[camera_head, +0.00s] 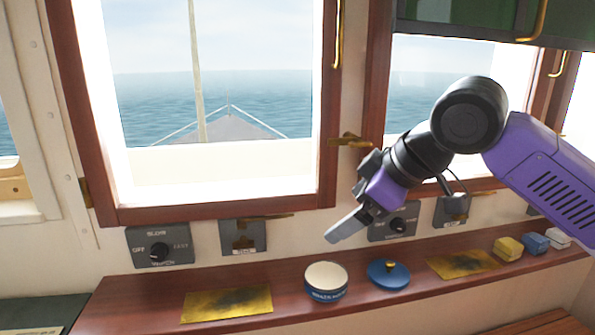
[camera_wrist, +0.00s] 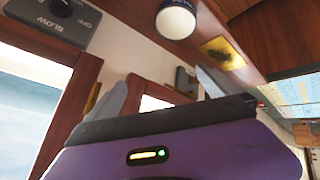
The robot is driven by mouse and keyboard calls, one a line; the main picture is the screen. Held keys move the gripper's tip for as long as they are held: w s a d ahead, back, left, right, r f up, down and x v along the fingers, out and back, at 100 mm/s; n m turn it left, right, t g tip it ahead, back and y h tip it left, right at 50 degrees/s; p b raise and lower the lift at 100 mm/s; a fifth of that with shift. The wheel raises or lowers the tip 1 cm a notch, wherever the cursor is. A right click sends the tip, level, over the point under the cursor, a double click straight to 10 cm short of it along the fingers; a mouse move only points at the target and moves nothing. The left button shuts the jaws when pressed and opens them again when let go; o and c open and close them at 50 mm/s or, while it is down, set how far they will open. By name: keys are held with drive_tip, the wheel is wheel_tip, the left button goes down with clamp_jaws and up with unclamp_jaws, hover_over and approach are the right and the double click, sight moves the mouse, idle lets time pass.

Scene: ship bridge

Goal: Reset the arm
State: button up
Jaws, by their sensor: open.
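My purple and black arm reaches in from the right in the head view. My gripper (camera_head: 350,226) is in front of the window frame, above the wooden shelf, with its grey fingers pointing down and left. In the wrist view the two grey fingers of my gripper (camera_wrist: 158,92) stand well apart with nothing between them. The gripper is open and empty. It is above and apart from a blue and white round container (camera_head: 326,281) on the shelf, which also shows in the wrist view (camera_wrist: 176,20).
Dial panels (camera_head: 160,246) line the wall. A green cabinet (camera_head: 470,18) hangs upper right.

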drive_tip(key=a+r+m+t+y, duration=0.3)
drive_tip(key=a+r+t+y, duration=0.3)
drive_tip(key=a+t+y, duration=0.1)
drive_tip(key=s+d+f+m+t+h+p, duration=0.3)
drive_tip(key=s+d+f+m+t+h, duration=0.6)
drive_tip(key=s+d+f+m+h, duration=0.45)
drive_tip(key=s+d+f+n+g, duration=0.1)
drive_tip(key=s+f, duration=0.4)
drive_tip(key=s, duration=0.6)
drive_tip(key=s+d+f+n+g+y+p, duration=0.1)
drive_tip(key=s+f+g, duration=0.3)
drive_tip(key=s, duration=0.7)
drive_tip(key=s+d+f+n+g, duration=0.1)
drive_tip(key=s+d+f+g, duration=0.1)
drive_tip(key=s+f, duration=0.4)
drive_tip(key=s, duration=0.5)
drive_tip(key=shift+s+f+n+g+p, duration=0.2)
drive_tip(key=shift+s+n+g+p, duration=0.1)
drive_tip(key=shift+n+p, duration=0.05)
